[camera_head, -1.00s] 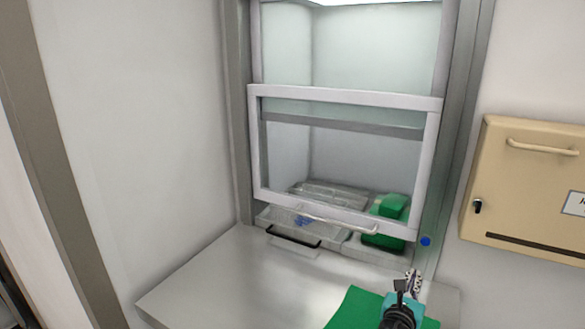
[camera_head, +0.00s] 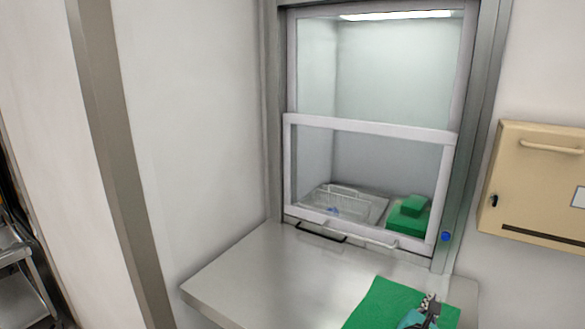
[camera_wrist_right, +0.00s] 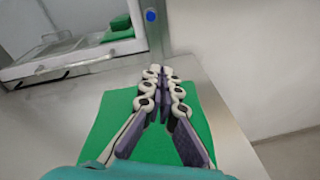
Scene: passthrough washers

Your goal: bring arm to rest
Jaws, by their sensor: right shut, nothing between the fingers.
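My right gripper (camera_head: 430,302) is at the lower right of the head view, over the green mat (camera_head: 385,297) on the steel shelf. In the right wrist view its fingers (camera_wrist_right: 161,72) meet at the tips, shut and empty, with the green mat (camera_wrist_right: 110,125) below and around them. The right arm itself is mostly outside the head view. My left gripper does not show in any view.
Behind the steel shelf (camera_head: 265,275) is a hatch with a lowered sash window (camera_head: 375,130). A blue button (camera_head: 446,237) and a beige wall box (camera_head: 535,190) are at the right. A metal cart (camera_head: 20,270) stands far left.

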